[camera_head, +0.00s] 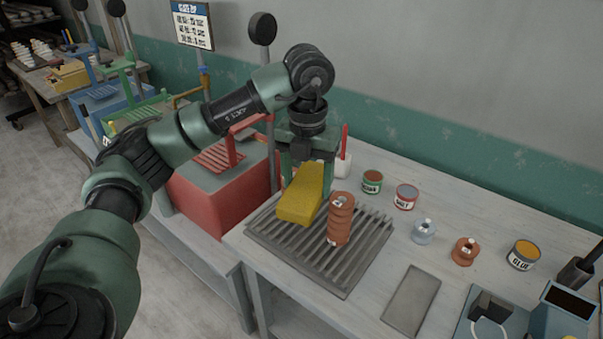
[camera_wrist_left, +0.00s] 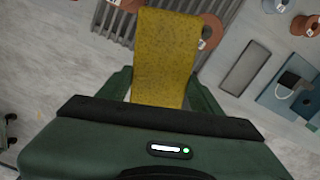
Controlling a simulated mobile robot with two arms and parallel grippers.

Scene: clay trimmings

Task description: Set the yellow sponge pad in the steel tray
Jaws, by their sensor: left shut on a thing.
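The yellow sponge pad (camera_head: 303,195) is held in my left gripper (camera_head: 306,160), over the ribbed rack. It hangs tilted, its broad end toward the front. In the left wrist view the sponge pad (camera_wrist_left: 168,55) stands out between the two green fingers. Whether its lower end touches the rack I cannot tell. A flat grey rectangular tray (camera_head: 411,300), which looks like the steel tray, lies empty on the table to the right of the rack. It also shows in the left wrist view (camera_wrist_left: 244,66). My right gripper is not in view.
Cans (camera_head: 406,197), spools (camera_head: 464,250) and a glue tin (camera_head: 524,255) stand behind the tray. A blue stand (camera_head: 490,312) is at its right.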

